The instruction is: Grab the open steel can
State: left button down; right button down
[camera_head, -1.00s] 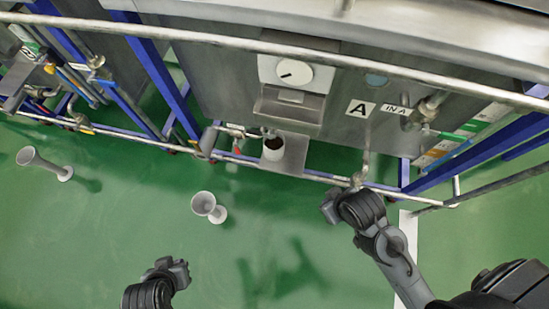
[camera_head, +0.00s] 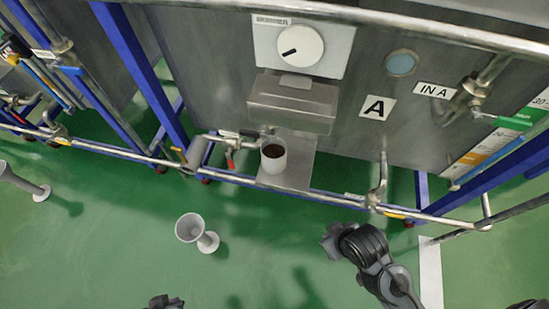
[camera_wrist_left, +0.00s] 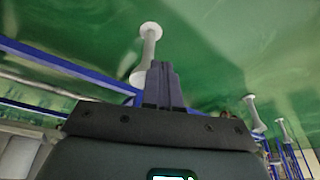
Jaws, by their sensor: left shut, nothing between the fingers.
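The open can (camera_head: 273,158) is a pale grey-white cylinder with dark contents. It stands upright on a small metal shelf (camera_head: 299,165) at the front of the steel machine. My right gripper (camera_head: 328,243) is below and to the right of the can in the head view, apart from it; its fingers are too unclear to judge. My left gripper (camera_head: 166,300) shows only at the bottom edge, well away from the can. In the left wrist view its fingers (camera_wrist_left: 164,82) are together and empty. The can cannot be made out in that view.
A pale flared stand (camera_head: 203,238) is on the green floor; another is cut off at the left edge (camera_head: 22,180). A metal pipe rail (camera_head: 335,199) and blue frame bars (camera_head: 140,65) run along the machine. A metal box (camera_head: 293,102) overhangs near the can.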

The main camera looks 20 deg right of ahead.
dwell(0.3)
pick_arm(q)
jog(key=shift+c, duration=1.5)
grip_release()
jog(key=shift+a, duration=0.1)
jog(key=o, duration=0.3)
